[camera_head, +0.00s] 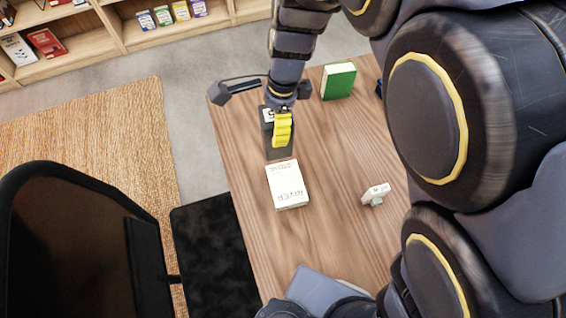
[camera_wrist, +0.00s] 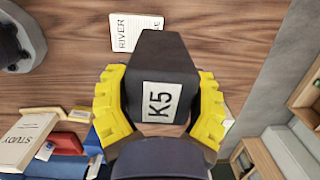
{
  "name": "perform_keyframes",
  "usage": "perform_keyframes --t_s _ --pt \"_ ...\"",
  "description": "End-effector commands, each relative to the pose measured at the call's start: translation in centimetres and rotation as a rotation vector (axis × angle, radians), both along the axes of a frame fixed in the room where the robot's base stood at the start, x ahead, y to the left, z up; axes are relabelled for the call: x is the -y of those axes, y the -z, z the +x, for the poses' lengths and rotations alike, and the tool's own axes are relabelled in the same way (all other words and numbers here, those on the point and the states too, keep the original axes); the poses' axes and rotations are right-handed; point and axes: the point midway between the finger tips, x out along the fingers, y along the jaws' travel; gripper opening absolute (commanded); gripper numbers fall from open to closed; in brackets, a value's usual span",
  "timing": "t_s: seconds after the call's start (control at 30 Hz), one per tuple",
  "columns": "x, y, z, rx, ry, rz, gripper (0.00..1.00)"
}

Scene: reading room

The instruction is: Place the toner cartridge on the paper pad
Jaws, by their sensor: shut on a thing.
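The toner cartridge, a dark block (camera_head: 279,153) with a white label, is held in my gripper (camera_head: 283,128). The white paper pad (camera_head: 287,184), printed "RIVER", lies flat on the wooden table just nearer than the cartridge in the head view. In the wrist view the pad (camera_wrist: 124,34) is partly hidden behind the cartridge. The height of the cartridge above the table is hard to tell.
A green book (camera_head: 338,80) and a dark lamp-like object (camera_head: 236,90) are at the table's far end. A small white object (camera_head: 375,194) stands right of the pad. A black chair (camera_head: 70,240) is at the left. Bare wood surrounds the pad.

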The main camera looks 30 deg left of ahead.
Motion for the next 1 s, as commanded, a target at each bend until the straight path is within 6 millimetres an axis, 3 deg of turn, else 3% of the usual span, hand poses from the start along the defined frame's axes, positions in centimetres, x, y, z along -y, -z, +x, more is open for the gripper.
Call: perform_keyframes --t_s 0.1,0.3,0.9,1.0 --pt "2.0 0.2 -1.6 -0.001 -0.045 -0.002 0.27" --pt "3.5 1.0 -2.9 -0.001 -0.091 -0.005 0.27" --pt "3.7 8.6 -3.0 -0.004 -0.095 -0.006 0.27" --pt "3.6 8.7 -2.9 0.002 -0.094 -0.004 0.27"
